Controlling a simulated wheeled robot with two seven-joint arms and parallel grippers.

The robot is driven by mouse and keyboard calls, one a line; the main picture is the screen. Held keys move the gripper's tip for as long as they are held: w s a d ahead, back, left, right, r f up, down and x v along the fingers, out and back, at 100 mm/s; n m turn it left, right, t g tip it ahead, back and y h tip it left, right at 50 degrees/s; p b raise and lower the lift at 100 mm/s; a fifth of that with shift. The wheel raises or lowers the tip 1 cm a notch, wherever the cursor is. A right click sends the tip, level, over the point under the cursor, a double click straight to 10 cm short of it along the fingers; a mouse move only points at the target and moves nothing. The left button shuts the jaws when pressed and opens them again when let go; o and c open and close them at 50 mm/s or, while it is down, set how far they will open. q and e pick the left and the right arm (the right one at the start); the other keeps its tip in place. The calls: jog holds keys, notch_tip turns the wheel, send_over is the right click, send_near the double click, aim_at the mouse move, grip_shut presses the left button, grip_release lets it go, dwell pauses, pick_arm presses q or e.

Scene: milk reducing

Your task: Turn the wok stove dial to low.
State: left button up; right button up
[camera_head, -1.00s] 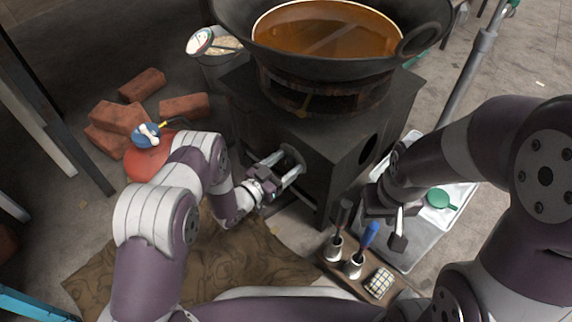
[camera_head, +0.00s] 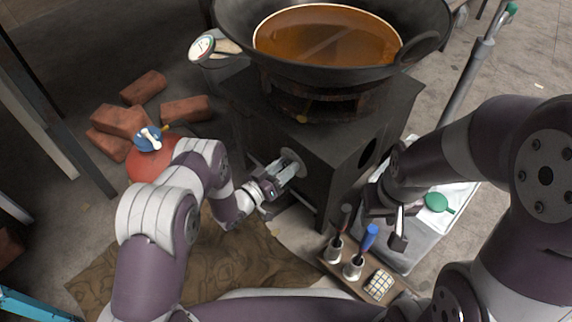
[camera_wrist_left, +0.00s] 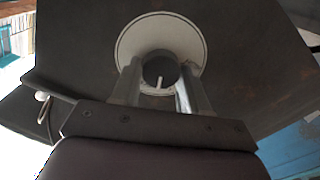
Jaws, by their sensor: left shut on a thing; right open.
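The wok stove (camera_head: 290,150) is a dark box with a large wok (camera_head: 330,45) of amber liquid on top. Its dial (camera_wrist_left: 160,70) is a dark round knob with a white pointer line, on a pale disc (camera_wrist_left: 190,35) on the stove's front. In the left wrist view the pointer runs down, tilted slightly. My left gripper (camera_head: 290,172) is at the dial; its fingers, also in the left wrist view (camera_wrist_left: 160,88), are shut on the knob's two sides. My right gripper (camera_head: 390,225) is open and empty above the right side, away from the stove.
A red gas cylinder (camera_head: 150,165) with a blue top and several bricks (camera_head: 118,120) are at the left. A small wooden rack (camera_head: 345,275) with handled tools stands at the front. A pale bin (camera_head: 420,245) with a green ladle (camera_head: 438,202) is at the right.

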pick_arm(q)
jog(key=shift+s+f+n+p, duration=0.1)
jog(key=shift+n+p, duration=0.25)
jog(key=shift+n, duration=1.25)
jog(key=shift+s+f, duration=0.1)
jog(key=o, duration=1)
jog(key=p+v, duration=0.2)
jog(key=v, duration=0.2)
jog(key=p+v, duration=0.1)
jog(key=v, duration=0.3)
jog(key=p+v, duration=0.2)
jog(key=v, duration=0.2)
jog(key=shift+s+a+r+p, duration=0.2)
jog(key=shift+r+p, duration=0.05)
jog(key=shift+p, duration=0.05)
